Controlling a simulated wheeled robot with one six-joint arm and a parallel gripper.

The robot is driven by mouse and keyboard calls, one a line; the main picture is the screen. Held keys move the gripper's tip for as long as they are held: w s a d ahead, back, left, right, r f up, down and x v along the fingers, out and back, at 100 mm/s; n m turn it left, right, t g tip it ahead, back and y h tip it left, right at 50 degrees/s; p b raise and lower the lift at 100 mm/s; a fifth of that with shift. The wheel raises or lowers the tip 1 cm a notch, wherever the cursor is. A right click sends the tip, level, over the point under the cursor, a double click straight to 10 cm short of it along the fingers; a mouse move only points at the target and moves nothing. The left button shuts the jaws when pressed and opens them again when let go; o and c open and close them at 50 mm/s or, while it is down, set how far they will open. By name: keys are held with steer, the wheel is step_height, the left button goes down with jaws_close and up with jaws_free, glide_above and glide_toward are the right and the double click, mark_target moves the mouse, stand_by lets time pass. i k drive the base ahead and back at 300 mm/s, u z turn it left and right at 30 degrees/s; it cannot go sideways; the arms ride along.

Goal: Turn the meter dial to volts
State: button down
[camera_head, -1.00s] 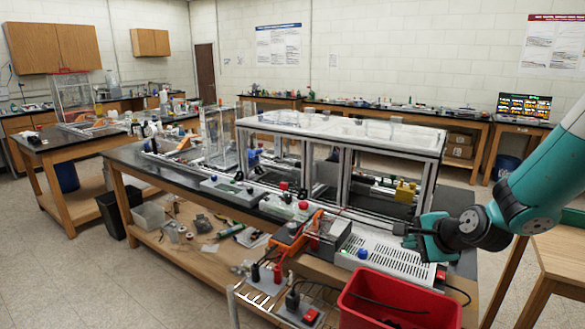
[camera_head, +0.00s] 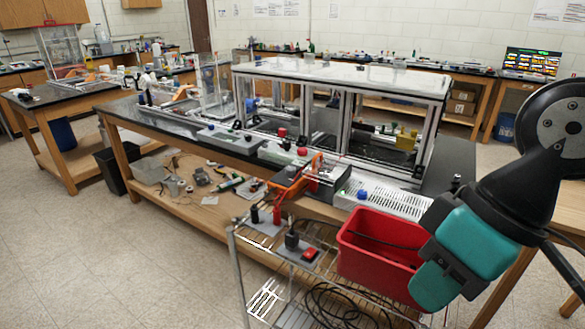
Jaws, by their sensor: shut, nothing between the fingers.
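An orange-edged device (camera_head: 292,181), which may be the meter, sits at the near edge of the black-topped bench, left of a grey slotted box. It is small here; I cannot make out a dial or its setting. My arm comes in large at the right, its black link and teal wrist parts in front of the red bin's right side. My gripper's fingers do not show; they are hidden or outside the picture. The wrist appears well to the right of the orange device and much closer to the camera.
A wire cart (camera_head: 262,275) with black cables and a red bin (camera_head: 368,262) stands in front of the bench. A clear-topped extrusion frame (camera_head: 340,75) rises behind the orange device. A white slotted unit (camera_head: 400,202) lies right of it. Floor at the left is open.

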mark_target(291, 171)
steer(key=u, duration=2)
steer(key=i, duration=1.5)
steer(key=z, duration=2)
